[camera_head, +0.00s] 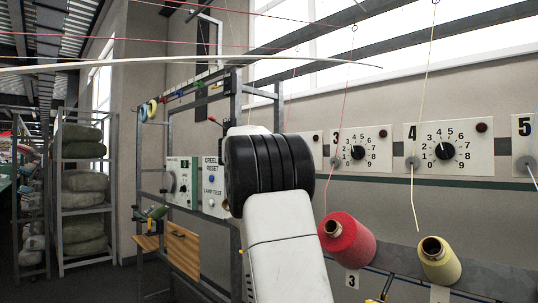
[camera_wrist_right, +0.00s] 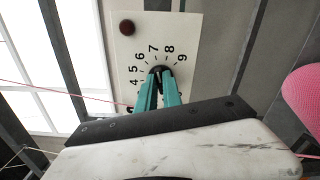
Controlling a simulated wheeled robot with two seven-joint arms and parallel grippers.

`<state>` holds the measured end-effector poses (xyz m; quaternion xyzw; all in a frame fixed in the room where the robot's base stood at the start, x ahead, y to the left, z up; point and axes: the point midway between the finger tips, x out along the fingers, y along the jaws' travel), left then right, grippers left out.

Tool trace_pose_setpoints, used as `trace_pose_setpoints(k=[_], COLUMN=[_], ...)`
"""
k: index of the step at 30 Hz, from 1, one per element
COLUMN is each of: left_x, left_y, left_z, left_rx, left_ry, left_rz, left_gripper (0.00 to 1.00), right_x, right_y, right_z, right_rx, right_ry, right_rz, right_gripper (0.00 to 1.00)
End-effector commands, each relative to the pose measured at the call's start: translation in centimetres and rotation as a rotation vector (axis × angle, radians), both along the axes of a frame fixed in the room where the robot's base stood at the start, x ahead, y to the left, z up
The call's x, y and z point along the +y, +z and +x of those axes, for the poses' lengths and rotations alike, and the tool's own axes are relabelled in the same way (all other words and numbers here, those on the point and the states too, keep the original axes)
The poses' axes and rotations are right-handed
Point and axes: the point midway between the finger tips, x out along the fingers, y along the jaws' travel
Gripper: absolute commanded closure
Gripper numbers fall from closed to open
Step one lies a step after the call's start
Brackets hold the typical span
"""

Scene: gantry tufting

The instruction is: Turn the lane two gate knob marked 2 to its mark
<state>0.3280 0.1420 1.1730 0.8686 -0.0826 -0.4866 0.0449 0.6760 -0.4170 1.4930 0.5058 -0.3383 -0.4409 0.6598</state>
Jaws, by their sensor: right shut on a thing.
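In the right wrist view, a black knob (camera_wrist_right: 160,71) sits on a white dial panel (camera_wrist_right: 127,57) with numerals around it and a dark red round lamp. My right gripper (camera_wrist_right: 160,80) has its two teal fingers shut on this knob, one on each side. The fingers cover part of the dial, and I cannot clearly tell where the pointer stands. The panel's lane number does not show here. In the head view, my right arm hides the knob and most of the panel (camera_head: 313,142) left of panel 3. My left gripper is in neither view.
To the right are the lane 3 panel (camera_head: 372,162), the lane 4 panel (camera_head: 470,152) and part of the lane 5 panel. A red cone (camera_head: 350,243) and a yellow cone (camera_head: 440,264) stand below, with threads running upward. A control box (camera_head: 183,175) is at left.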

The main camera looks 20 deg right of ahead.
Motion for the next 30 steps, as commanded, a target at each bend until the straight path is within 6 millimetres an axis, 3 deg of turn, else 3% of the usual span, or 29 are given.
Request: trace_pose_setpoints(k=[10, 11, 13, 14, 23, 30], left_x=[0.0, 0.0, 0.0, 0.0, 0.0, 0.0], left_y=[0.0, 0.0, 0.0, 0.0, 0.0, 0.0], left_z=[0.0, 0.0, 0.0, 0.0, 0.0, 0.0], left_rx=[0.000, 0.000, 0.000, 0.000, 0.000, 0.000], left_ry=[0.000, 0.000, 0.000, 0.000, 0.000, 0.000], left_rz=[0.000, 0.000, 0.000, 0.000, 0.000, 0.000], left_gripper=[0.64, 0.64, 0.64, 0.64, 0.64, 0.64], right_x=[0.1, 0.1, 0.1, 0.1, 0.1, 3.0], right_y=[-0.2, -0.2, -0.1, -0.1, 0.0, 0.0], right_z=[0.1, 0.1, 0.1, 0.1, 0.0, -1.1], right_rx=[0.001, 0.001, 0.001, 0.001, 0.000, 0.000], right_ry=[0.001, 0.001, 0.001, 0.001, 0.001, 0.006], right_rz=[0.002, 0.002, 0.002, 0.002, 0.002, 0.003], right_gripper=[1.00, 0.84, 0.70, 0.68, 0.68, 0.68])
